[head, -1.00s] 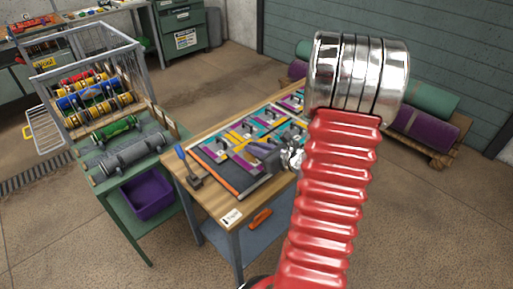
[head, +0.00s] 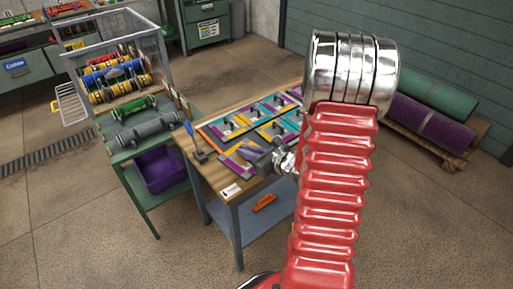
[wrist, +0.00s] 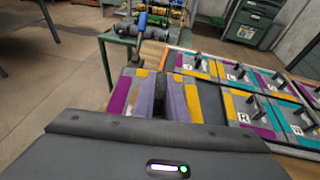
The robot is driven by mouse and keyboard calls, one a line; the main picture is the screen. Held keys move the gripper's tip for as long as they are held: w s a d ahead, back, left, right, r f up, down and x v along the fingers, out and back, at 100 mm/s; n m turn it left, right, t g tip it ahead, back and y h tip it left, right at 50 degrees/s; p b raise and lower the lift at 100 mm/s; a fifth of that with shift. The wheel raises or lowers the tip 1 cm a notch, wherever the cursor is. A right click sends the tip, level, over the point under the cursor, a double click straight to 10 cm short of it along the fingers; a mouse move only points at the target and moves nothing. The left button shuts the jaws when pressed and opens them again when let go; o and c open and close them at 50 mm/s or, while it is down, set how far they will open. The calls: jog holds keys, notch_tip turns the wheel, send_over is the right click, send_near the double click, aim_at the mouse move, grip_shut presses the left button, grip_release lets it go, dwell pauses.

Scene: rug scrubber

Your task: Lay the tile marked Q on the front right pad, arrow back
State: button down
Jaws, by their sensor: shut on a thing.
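A tile (head: 229,162) with purple and yellow parts is at my gripper (head: 252,157), over the front end of the framed board (head: 203,133). In the wrist view the held tile (wrist: 120,95) shows purple, yellow and lavender bands just past my gripper (wrist: 160,98), which is shut on its upright handle. I cannot read a letter or see an arrow on it. My gripper and arm hide the board's near right part, so the front right pad cannot be made out.
The board lies on a wooden bench (head: 212,180) with a small white label (head: 231,190) at its front. A blue-handled tool (head: 190,130) stands at the bench's left edge. A green cart (head: 117,155) with rollers is close on the left. Rolled rugs (head: 430,122) lie at right.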

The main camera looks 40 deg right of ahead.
jog(key=w+a+f, duration=0.1)
jog(key=a, duration=0.2)
jog(key=w+a+f+n+y, duration=0.1)
jog(key=a, duration=0.3)
jog(key=w+a+f+n+y, duration=0.1)
jog(key=a, duration=0.3)
jog(key=shift+a+g, duration=0.2)
jog(key=shift+g, duration=0.1)
jog(key=a+f+n+g+y, duration=0.1)
jog(key=a+f+y, duration=0.1)
jog(key=a, duration=0.8)
jog(key=shift+w+a+f+n, duration=0.2)
jog(key=shift+a+f+n, duration=0.2)
jog(key=shift+f, duration=0.1)
